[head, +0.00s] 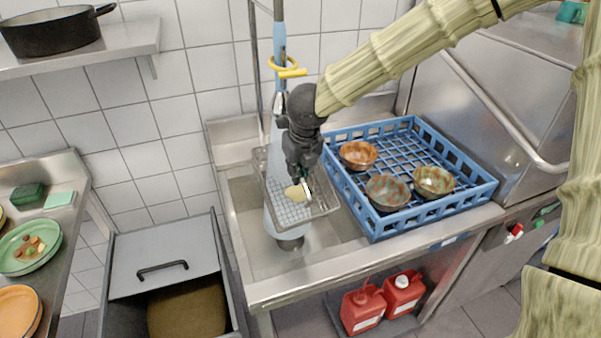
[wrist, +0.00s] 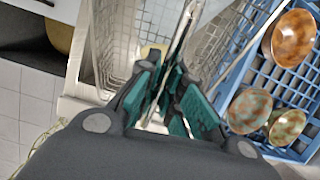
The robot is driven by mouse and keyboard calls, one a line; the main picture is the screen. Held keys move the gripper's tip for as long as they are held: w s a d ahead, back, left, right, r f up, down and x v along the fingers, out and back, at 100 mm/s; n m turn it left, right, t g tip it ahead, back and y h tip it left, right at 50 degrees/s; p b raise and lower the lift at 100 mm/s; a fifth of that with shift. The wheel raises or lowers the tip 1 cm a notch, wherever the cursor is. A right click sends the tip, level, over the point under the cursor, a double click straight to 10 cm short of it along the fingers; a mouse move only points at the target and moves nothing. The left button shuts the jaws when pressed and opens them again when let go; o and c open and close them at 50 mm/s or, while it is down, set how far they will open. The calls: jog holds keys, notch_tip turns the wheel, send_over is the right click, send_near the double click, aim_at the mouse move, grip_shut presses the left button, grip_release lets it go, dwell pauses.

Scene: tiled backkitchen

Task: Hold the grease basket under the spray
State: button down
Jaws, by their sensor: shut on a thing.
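The grease basket (head: 325,207) is a wire-mesh box above the sink, roughly level. My gripper (head: 303,181) is shut on one of its walls, from above. In the wrist view my gripper's green-padded fingers (wrist: 165,98) close around a thin part of the basket (wrist: 112,40). A pale yellow lump (head: 294,192) shows at the basket, beside the fingers. The spray (head: 281,222) is a pale blue column below the blue-handled hose. It shows around and below the basket, down to the dark drain (head: 291,243). My wrist hides part of the basket and spray.
A blue dish rack (head: 375,230) with brown-green bowls (head: 388,191) stands close right of the basket. A yellow ring (head: 287,72) hangs on the hose. An open-lidded bin (head: 165,270) stands left of the sink (head: 245,220). Red canisters (head: 362,305) sit below.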

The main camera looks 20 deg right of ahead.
aim_at(292, 184)
jog(key=shift+w+a+f+b, duration=0.1)
jog(key=shift+w+f+b, duration=0.2)
jog(key=shift+w+f, duration=0.7)
jog(key=shift+w+d+f+b, duration=0.1)
jog(key=shift+w+f+b, duration=0.15)
jog(key=shift+w+f, duration=0.75)
jog(key=shift+w+a+f+b, duration=0.1)
jog(key=shift+w+f+b, duration=0.35)
jog(key=shift+f, duration=0.95)
jog(key=shift+w, duration=0.1)
jog(key=shift+d+p, duration=1)
jog(key=shift+d, duration=0.5)
